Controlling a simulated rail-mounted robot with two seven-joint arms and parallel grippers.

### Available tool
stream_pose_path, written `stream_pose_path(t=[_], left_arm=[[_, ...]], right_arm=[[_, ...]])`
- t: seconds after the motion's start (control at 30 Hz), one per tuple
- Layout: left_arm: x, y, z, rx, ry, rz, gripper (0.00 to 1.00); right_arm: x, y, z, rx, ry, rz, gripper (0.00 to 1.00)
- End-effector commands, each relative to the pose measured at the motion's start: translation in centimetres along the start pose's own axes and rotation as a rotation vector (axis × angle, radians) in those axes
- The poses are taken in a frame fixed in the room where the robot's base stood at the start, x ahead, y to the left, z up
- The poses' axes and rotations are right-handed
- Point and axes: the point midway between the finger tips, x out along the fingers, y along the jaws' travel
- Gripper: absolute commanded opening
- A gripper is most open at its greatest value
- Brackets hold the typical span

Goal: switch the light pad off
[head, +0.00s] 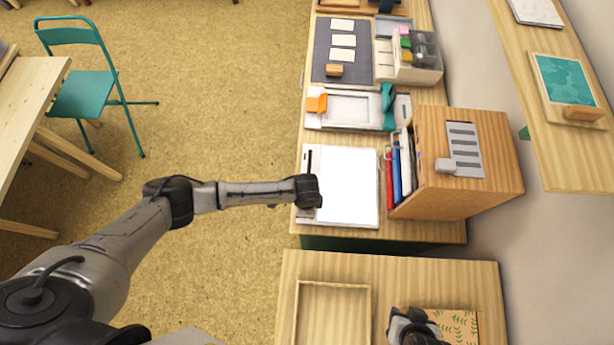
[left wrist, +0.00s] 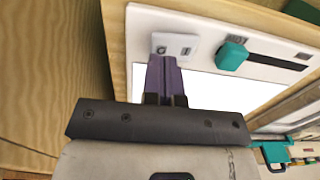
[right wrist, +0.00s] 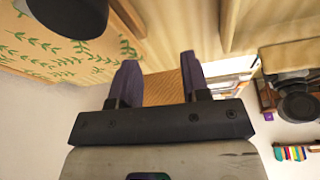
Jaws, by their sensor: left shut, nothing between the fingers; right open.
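The light pad (head: 340,185) is a flat white panel on the wooden bench, its surface bright white. In the left wrist view its white frame (left wrist: 145,25) carries a small white rocker switch (left wrist: 174,46) marked O and I, beside a teal slider knob (left wrist: 232,54) in a dark slot. My left gripper (left wrist: 164,64) is shut and empty, its purple fingertips at the switch's lower edge; I cannot tell whether they touch. In the head view my left arm hides the switch. My right gripper (right wrist: 159,62) is open and empty, near the leaf-patterned board (head: 455,325).
A wooden cabinet (head: 435,200) with red and blue items at its side stands right of the pad. A white tray-like device (head: 350,108) lies behind it. An empty shallow wooden tray (head: 297,310) sits on the nearer table. Open floor lies to the left.

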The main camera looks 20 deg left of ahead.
Motion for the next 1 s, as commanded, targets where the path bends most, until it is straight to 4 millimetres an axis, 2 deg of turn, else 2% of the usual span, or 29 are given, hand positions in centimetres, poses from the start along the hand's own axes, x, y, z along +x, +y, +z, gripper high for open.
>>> stream_pose_path(t=[1.0], left_arm=[[1.5, 0.0, 0.0, 0.0, 0.0, 0.0, 0.0]], right_arm=[[0.8, 0.0, 0.3, 0.0, -0.001, 0.0, 0.43]])
